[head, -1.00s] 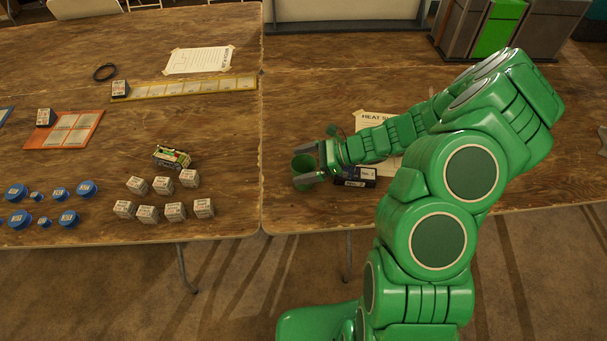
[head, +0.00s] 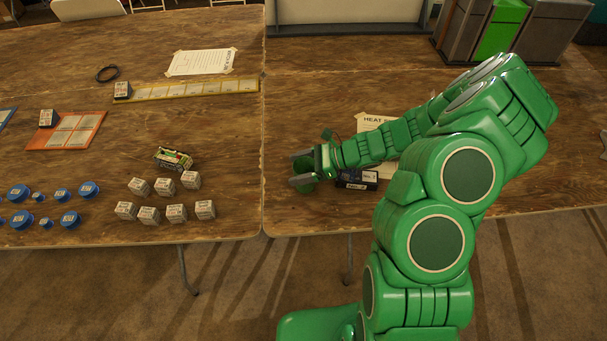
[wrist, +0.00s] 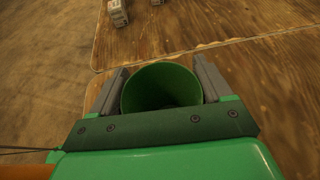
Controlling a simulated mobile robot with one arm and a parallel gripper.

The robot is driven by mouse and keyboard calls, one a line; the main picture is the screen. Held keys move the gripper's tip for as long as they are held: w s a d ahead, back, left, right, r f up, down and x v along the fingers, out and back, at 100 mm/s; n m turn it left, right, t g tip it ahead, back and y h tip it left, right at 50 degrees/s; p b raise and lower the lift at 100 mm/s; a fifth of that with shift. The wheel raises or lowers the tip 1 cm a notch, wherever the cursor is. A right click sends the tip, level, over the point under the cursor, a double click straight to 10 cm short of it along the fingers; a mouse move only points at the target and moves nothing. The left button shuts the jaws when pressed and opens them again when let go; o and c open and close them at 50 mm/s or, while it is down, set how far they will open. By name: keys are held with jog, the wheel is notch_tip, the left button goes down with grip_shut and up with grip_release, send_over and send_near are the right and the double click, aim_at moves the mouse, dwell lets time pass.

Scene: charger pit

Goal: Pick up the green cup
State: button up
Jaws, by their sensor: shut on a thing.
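The green cup (head: 305,166) is near the left end of the right-hand table, by the seam between the two tables. In the wrist view the cup (wrist: 162,86) shows its open, round mouth, and its inside looks empty. My gripper (head: 303,168) has one finger on each side of the cup and is shut on it. In the wrist view the gripper's grey fingers (wrist: 162,82) flank the cup left and right. The cup's base is hidden, so I cannot tell whether it touches the table.
A dark box (head: 357,179) lies just right of my gripper. A paper sheet (head: 372,122) is partly behind my arm. On the left table are several small white boxes (head: 176,212), a patterned box (head: 174,159) and blue round pieces (head: 62,195). Grey and green bins (head: 500,30) stand behind.

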jog(key=shift+r, duration=0.15)
jog(key=shift+r, duration=0.65)
jog(key=s+d+r, duration=0.2)
jog(key=s+r, duration=0.9)
jog(key=s, duration=0.2)
jog(key=shift+s+d+r, duration=0.15)
jog(key=shift+s+d, duration=0.1)
jog(key=shift+d, duration=0.15)
